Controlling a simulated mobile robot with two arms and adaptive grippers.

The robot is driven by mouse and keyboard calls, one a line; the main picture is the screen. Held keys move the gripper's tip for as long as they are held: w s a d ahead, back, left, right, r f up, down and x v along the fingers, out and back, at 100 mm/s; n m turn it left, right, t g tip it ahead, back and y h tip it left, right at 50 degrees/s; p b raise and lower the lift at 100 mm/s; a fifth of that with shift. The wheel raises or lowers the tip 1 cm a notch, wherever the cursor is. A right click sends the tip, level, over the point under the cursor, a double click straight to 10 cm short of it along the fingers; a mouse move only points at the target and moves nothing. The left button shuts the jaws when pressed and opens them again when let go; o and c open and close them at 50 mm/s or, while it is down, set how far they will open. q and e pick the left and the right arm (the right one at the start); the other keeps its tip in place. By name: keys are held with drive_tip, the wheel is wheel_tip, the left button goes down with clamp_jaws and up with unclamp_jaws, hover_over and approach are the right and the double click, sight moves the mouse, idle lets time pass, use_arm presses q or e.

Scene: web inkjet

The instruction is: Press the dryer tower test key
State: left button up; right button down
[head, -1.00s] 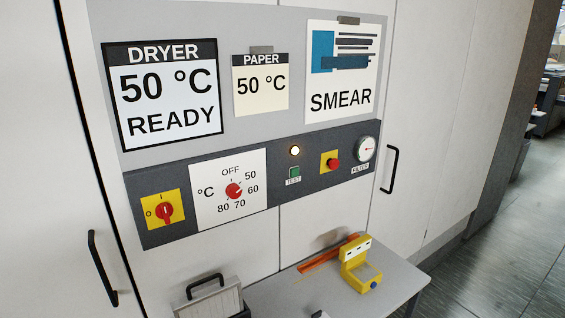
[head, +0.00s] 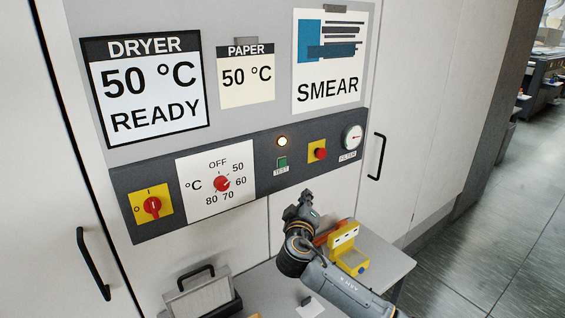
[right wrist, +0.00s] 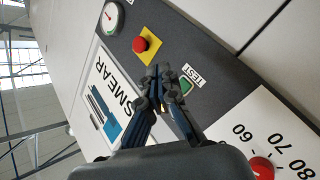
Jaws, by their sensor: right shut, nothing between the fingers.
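The green test key (head: 282,162) sits on the dark control strip (head: 255,150) above its TEST label, below a lit round lamp (head: 282,141). In the right wrist view the key (right wrist: 187,86) shows just right of the fingertips, partly covered by a finger. My right gripper (head: 305,197) is below and slightly right of the key in the head view. Its fingers are shut and empty in the right wrist view (right wrist: 164,72). I cannot tell its exact gap to the panel; no contact with the key is visible. My left gripper is not in view.
A red button on a yellow plate (head: 317,151) and a filter gauge (head: 352,137) lie right of the key. The temperature dial (head: 221,184) and red rotary switch (head: 152,206) lie left. Below, a grey table (head: 385,262) holds a yellow device (head: 347,250).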

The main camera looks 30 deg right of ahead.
sight(282, 163)
drive_tip(key=shift+t+h, duration=0.3)
drive_tip(key=shift+h, duration=0.2)
drive_tip(key=r, duration=0.2)
drive_tip(key=d+r, duration=0.1)
drive_tip(key=r, duration=0.1)
drive_tip(key=shift+w, duration=0.4)
drive_tip(key=shift+w+f, duration=0.1)
drive_tip(key=shift+w+a+b, duration=0.15)
drive_tip(key=shift+w+b, duration=0.75)
drive_tip(key=shift+w, duration=1.25)
drive_tip(key=shift+w+a+b, duration=0.15)
drive_tip(key=shift+w+b, duration=0.75)
drive_tip(key=shift+w, duration=1.25)
